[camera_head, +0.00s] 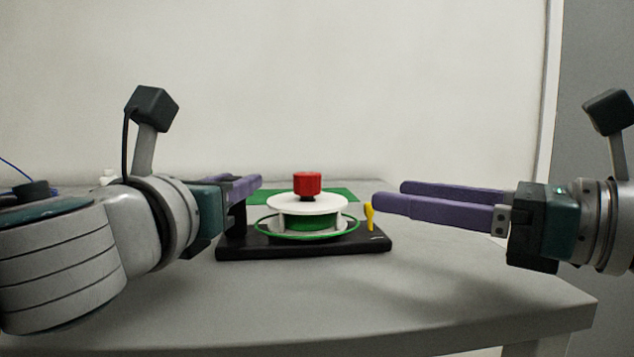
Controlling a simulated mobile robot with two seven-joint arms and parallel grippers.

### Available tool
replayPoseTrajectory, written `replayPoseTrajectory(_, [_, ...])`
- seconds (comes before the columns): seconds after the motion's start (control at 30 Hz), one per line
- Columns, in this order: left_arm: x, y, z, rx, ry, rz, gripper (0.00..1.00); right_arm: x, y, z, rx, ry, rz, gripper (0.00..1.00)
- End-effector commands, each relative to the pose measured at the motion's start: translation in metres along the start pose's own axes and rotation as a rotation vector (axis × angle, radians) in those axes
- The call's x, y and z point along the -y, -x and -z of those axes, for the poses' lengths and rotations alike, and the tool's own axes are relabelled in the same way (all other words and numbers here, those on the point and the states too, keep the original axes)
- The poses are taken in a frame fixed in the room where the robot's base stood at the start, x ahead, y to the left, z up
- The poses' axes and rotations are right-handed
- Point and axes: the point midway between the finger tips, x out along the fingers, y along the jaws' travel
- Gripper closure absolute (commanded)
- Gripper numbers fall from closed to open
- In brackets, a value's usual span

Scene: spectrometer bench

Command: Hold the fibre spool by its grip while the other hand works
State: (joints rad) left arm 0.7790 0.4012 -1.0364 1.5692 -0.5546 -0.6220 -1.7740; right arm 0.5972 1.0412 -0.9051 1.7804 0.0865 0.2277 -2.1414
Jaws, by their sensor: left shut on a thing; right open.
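The fibre spool (306,204) has a white top disc with green fibre wound below it and a red knob (307,182) on top. It sits upright on a black base (305,249). A black upright grip (237,217) stands at the base's left end. My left gripper (250,183) is shut on the upper part of this grip, its purple fingers partly hiding it. A yellow piece (369,215) stands at the base's right end. My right gripper (391,195) is open and empty, its fingertips just right of the yellow piece.
The grey bench (400,305) is clear in front of the base and to its right. A green mat (342,193) lies behind the spool. Some small white items (108,178) are at the far left. A wall closes off the back.

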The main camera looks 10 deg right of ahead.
Motion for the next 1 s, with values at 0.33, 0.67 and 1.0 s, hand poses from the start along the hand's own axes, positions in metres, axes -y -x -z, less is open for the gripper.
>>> replayPoseTrajectory(0.33, [0.0, 0.0, -0.001, 0.001, 0.0, 0.0, 1.0, -0.001, -0.063, -0.003, 0.004, 0.003, -0.004, 0.31])
replayPoseTrajectory(0.67, [0.0, 0.0, -0.001, 0.001, 0.0, 0.0, 1.0, 0.0, -0.111, -0.001, 0.001, 0.001, 0.0, 0.31])
replayPoseTrajectory(1.0, [0.0, 0.0, -0.001, 0.001, 0.0, 0.0, 1.0, 0.0, -0.117, 0.0, 0.0, 0.002, 0.0, 0.31])
